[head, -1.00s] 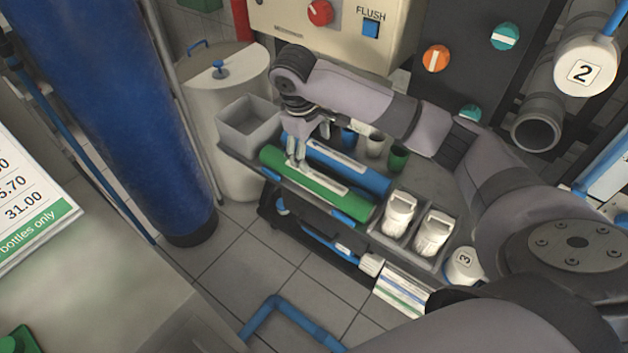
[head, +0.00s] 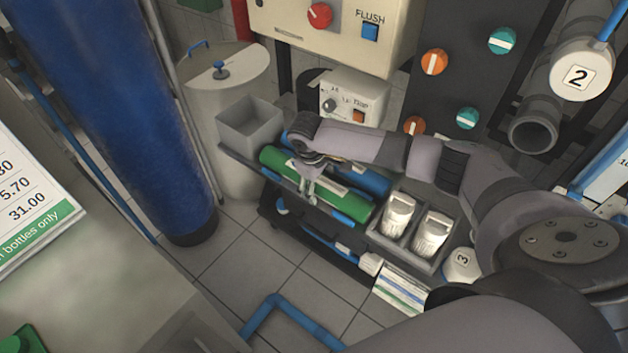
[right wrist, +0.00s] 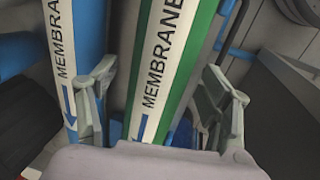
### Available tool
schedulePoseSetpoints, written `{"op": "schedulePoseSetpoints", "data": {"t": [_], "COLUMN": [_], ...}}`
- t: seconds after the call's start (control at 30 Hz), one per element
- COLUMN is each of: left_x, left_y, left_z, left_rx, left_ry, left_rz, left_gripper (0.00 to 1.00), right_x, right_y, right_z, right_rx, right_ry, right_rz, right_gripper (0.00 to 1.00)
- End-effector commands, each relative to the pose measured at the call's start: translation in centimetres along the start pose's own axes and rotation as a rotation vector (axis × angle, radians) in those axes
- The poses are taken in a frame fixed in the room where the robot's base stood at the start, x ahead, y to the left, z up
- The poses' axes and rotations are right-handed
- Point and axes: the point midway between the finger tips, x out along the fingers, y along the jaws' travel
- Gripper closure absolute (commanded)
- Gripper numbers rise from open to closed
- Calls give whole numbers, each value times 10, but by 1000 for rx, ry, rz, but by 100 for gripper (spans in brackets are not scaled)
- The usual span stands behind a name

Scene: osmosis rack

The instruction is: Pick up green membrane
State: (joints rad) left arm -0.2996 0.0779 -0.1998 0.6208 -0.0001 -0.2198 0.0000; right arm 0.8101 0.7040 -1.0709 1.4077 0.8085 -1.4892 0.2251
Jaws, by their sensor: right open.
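The green membrane (head: 345,204) is a green tube with a white label, lying on the upper level of the cart. It shows in the right wrist view (right wrist: 170,75) between my right gripper's fingers, with "MEMBRANE" on its label. My right gripper (head: 308,192) is open, over the middle of the green membrane in the head view. In the right wrist view my right gripper (right wrist: 160,78) has one finger on each side of the tube; I cannot tell whether they touch it. My arm hides part of the tube. My left gripper is not in view.
A blue membrane (head: 372,181) lies beside the green one, partly behind my arm; it shows in the right wrist view (right wrist: 66,80). A grey bin (head: 250,128) is at the cart's left end, white bottles (head: 398,214) at its right. A blue column (head: 110,110) stands left.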

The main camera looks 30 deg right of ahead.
Motion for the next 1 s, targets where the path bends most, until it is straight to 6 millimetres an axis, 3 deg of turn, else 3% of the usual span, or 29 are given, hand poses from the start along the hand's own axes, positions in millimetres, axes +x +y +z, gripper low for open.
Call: {"op": "schedulePoseSetpoints", "data": {"t": [0.27,1.0], "left_x": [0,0], "left_y": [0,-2], "left_z": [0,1], "left_rx": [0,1], "left_ry": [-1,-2], "left_rz": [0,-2], "left_gripper": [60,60], "right_x": [5,4], "right_y": [0,0], "right_z": [0,0], "right_rx": [-1,-1], "right_ry": [0,1], "right_rz": [0,1], "right_gripper": [27,76]}}
